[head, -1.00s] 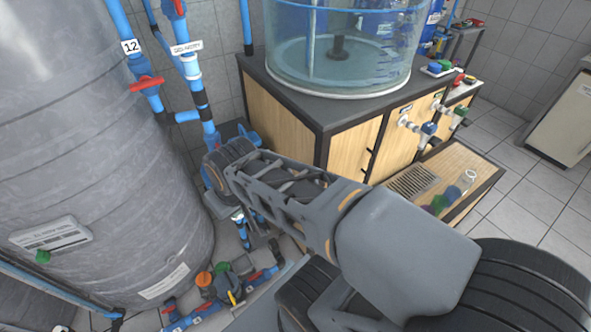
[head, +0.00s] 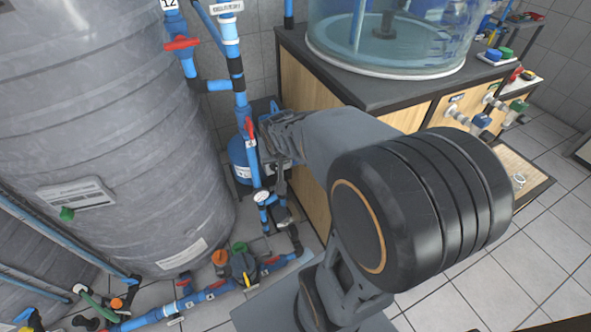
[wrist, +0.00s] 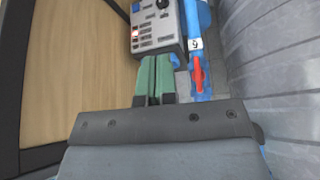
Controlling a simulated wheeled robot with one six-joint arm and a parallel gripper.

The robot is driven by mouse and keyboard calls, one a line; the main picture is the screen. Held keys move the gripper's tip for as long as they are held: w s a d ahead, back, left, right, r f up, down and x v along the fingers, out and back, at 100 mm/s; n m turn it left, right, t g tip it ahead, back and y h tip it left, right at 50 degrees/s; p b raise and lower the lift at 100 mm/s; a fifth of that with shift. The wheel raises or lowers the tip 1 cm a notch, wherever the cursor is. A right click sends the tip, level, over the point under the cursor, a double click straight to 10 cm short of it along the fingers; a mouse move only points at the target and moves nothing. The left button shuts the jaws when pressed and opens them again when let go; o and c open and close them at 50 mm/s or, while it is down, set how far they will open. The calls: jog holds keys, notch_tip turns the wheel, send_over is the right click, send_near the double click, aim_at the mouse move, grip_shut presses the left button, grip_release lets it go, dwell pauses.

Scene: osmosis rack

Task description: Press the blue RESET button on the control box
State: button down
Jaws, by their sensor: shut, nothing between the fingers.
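In the wrist view, the grey control box (wrist: 157,30) is at the top centre, partly cut off by the frame edge. A small blue button (wrist: 135,7) shows at its upper left, above a red-and-white lit switch (wrist: 135,33). A round dial (wrist: 163,5) is to the right of the blue button. My gripper (wrist: 156,58) is shut, its two green fingers side by side and empty. In the picture, its tips overlap the box's lower edge, below the buttons; I cannot tell whether they touch. In the head view my arm hides most of the box and gripper.
A blue pipe with a red valve handle (wrist: 198,75) stands just right of my fingers. The large grey tank (head: 110,130) is at the left. The wooden cabinet (head: 305,125) with the clear tank (head: 390,45) stands at the right. Pipes and valves (head: 215,290) lie low.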

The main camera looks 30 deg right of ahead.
aim_at(296, 162)
jog(key=w+d+f+m+t+b, duration=0.1)
jog(key=d+f, duration=0.4)
jog(key=f, duration=0.6)
jog(key=w+d+f+m+t+b, duration=0.1)
jog(key=w+d+f+m+b, duration=0.2)
jog(key=f, duration=0.8)
jog(key=w+d+f+m+t+b, duration=0.1)
jog(key=w+d+f+m+b, duration=0.1)
jog(key=w+d+f+b, duration=0.2)
jog(key=d+f+b, duration=0.3)
jog(key=d+f, duration=0.2)
jog(key=f, duration=0.2)
jog(key=shift+w+f+t, duration=0.25)
jog(key=shift+w+t, duration=0.05)
jog(key=shift+w, duration=0.1)
jog(key=shift+w+d, duration=0.1)
jog(key=w+d+p, duration=0.1)
jog(key=w+p, duration=0.1)
jog(key=w, duration=0.6)
jog(key=shift+w, duration=0.25)
jog(key=shift+d, duration=0.1)
